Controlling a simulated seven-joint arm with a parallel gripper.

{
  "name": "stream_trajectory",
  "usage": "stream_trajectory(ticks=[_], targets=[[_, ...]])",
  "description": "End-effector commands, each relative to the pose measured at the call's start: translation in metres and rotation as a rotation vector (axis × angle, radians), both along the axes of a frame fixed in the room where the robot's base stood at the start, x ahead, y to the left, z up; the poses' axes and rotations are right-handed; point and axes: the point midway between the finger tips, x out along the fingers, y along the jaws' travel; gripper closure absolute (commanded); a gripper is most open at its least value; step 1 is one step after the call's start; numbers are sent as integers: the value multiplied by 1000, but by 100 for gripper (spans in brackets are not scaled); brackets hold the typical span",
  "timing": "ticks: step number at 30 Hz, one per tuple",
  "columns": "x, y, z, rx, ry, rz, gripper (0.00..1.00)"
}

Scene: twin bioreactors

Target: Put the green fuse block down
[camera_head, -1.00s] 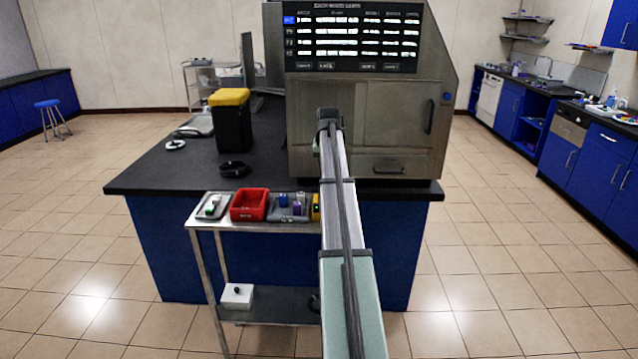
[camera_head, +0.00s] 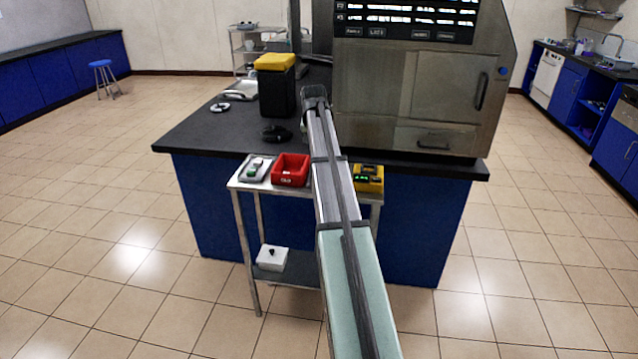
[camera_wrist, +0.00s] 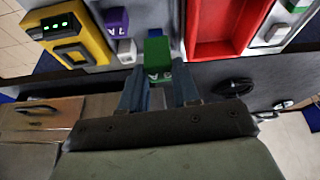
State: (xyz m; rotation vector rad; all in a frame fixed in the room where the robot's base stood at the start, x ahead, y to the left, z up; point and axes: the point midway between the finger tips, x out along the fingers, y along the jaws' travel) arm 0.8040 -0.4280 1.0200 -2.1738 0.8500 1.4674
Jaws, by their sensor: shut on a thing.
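In the wrist view my gripper (camera_wrist: 158,82) is shut on the green fuse block (camera_wrist: 157,58), with one finger on each side of it. White lettering shows on the block's near face. The block appears over the cart top, between a purple block and the red bin (camera_wrist: 218,30). I cannot tell whether it touches the surface below. In the head view my arm hides the block and the fingers.
A yellow device (camera_head: 368,178) with green lights stands on the cart, right of my arm. The purple block (camera_wrist: 116,22) and a small pale block (camera_wrist: 126,50) sit beside it. A small tray (camera_head: 256,168) lies left of the red bin. The bench (camera_head: 190,135) is behind.

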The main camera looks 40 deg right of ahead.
Motion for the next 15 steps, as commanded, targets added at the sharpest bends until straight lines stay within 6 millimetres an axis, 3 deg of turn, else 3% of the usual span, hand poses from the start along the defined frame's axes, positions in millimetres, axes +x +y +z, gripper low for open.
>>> stream_trajectory(ticks=[7,15], targets=[[0,-1,-9,13,-16,-53,100],[-1,-1,-50,13,-13,-54,100]])
